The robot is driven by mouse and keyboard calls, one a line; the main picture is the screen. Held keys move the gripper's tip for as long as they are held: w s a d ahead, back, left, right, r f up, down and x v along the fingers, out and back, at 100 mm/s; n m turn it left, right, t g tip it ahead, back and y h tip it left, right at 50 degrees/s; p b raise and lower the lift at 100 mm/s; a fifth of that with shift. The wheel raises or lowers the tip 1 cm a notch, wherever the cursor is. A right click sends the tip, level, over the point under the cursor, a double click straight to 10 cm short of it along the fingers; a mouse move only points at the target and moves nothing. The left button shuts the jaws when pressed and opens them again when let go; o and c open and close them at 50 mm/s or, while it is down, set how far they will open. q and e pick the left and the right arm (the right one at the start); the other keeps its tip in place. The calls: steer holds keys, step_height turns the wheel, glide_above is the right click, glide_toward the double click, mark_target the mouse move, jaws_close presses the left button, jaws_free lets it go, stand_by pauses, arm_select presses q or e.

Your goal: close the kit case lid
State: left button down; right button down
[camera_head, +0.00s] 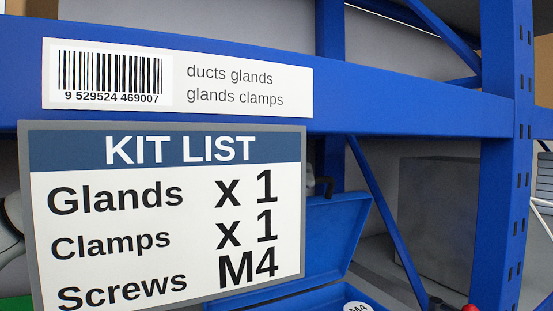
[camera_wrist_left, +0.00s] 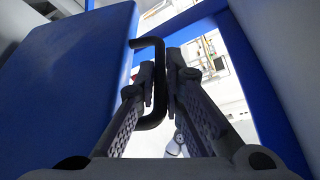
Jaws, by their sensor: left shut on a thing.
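The blue kit case stands behind the kit list sign, with its lid (camera_head: 332,230) open and tilted up. A black handle (camera_head: 326,186) shows at the lid's upper edge. In the left wrist view the bent black handle (camera_wrist_left: 158,105) sits between the fingers of my left gripper (camera_wrist_left: 160,76), which is shut on it. The blue lid (camera_wrist_left: 65,80) fills the left of that view. In the head view only a small part of my left gripper (camera_head: 310,184) shows past the sign. The case's lower part is mostly hidden. My right gripper is not in view.
The kit list sign (camera_head: 165,282) and a blue shelf beam (camera_head: 410,108) with a barcode label (camera_head: 235,88) stand in front. A blue rack post (camera_head: 503,190) is at the right, a grey box (camera_head: 440,210) behind.

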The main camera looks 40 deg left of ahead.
arm_select(q)
steer(key=shift+s+d+r+m+p, duration=0.15)
steer(key=shift+s+d+m+p, duration=0.2)
steer(key=shift+d, duration=0.2)
steer(key=shift+d+f, duration=0.25)
steer(key=shift+f, duration=0.05)
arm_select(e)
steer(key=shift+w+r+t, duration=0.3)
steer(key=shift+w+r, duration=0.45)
arm_select(q)
steer(key=c, duration=1.7)
jaws_free()
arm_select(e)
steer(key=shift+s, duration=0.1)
arm_select(q)
steer(key=shift+s, duration=0.1)
steer(key=v, duration=0.7)
steer(key=shift+s+a, duration=0.15)
